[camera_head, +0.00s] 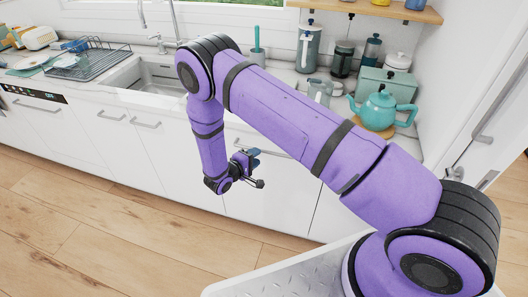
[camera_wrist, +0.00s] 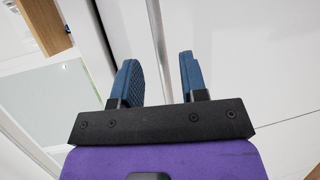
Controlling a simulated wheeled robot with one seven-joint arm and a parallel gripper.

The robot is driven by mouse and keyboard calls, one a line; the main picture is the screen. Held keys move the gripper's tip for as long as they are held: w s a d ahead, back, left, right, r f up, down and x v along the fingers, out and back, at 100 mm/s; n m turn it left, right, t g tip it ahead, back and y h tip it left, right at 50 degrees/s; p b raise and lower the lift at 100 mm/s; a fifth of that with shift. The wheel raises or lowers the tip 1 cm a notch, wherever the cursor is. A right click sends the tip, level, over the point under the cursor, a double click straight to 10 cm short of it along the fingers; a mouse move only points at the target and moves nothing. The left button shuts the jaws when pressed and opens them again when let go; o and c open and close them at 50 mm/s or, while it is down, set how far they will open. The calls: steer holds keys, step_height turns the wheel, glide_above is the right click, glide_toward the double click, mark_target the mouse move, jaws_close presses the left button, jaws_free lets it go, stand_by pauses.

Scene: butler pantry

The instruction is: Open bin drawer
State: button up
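My gripper (camera_head: 246,161) is in front of the white cabinet front (camera_head: 268,205) below the counter, near its upper part. A grey bar handle (camera_head: 272,148) shows on that front, partly hidden behind my gripper and arm. The front looks shut; no label marks it as the bin drawer. In the wrist view, the two blue fingers of my gripper (camera_wrist: 161,78) stand apart with a clear gap. A thin grey bar (camera_wrist: 155,35), apparently the handle, runs lengthwise into view between them. I cannot tell whether either finger touches it.
Other white fronts with bar handles (camera_head: 146,124) line the counter to the left. A sink (camera_head: 150,74) and a dish rack (camera_head: 88,60) sit on top. A teal teapot (camera_head: 380,110) stands at the right. Wooden floor (camera_head: 110,245) is free in front.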

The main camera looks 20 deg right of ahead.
mark_target(264, 151)
steer(key=x, duration=0.5)
steer(key=shift+w+d+f, duration=0.1)
steer(key=shift+w+d, duration=0.1)
steer(key=shift+d, duration=0.05)
jaws_close()
